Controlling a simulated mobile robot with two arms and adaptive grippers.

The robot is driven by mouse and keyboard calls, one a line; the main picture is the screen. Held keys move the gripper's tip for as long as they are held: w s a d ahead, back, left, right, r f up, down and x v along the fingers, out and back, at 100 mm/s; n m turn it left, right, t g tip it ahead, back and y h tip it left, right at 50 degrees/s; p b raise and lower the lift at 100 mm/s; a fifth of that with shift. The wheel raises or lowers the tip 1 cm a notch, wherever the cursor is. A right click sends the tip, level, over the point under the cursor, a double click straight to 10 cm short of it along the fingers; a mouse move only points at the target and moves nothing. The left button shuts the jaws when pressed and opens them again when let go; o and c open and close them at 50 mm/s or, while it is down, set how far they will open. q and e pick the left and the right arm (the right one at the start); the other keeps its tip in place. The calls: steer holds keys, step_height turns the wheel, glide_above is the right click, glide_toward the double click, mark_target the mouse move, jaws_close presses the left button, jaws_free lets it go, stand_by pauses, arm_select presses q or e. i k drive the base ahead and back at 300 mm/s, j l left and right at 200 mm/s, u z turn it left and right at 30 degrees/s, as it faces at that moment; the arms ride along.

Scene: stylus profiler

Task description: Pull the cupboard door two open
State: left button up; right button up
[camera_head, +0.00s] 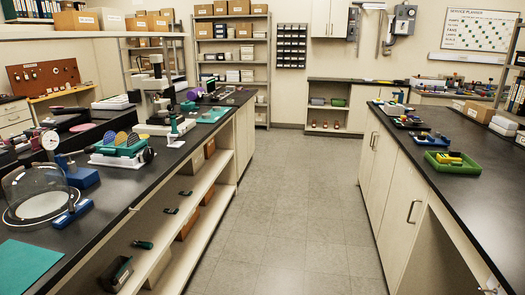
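Cupboard doors show in several places, and no label tells which is door two. The right bench has a nearer cream door (400,198) with a dark bar handle (412,211). Beside it is a farther cream door (368,150) with its own handle (373,140). Both look shut. The far end of the left bench has a plain cream front (245,135), also closed. A wall cupboard (328,18) at the back is shut.
A clear grey tiled aisle (285,215) runs between the benches. The left bench's open shelves (195,190) hold small items. The right black worktop (480,205) carries a green tray (453,168) and other trays. A glass dome (40,190) stands at the near left.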

mark_target(387, 148)
steer(key=i+z, duration=0.15)
steer(key=i, duration=3.35)
steer(key=i+u, duration=0.1)
steer(key=i, duration=0.5)
steer(key=i+l+u, duration=0.1)
steer(key=i, duration=0.45)
steer(key=i+l+u, duration=0.1)
steer(key=i, duration=0.5)
steer(key=i+l+u, duration=0.25)
steer(key=i, duration=0.15)
steer(key=i+l+u, duration=0.1)
steer(key=i+u, duration=0.15)
steer(key=i, duration=0.1)
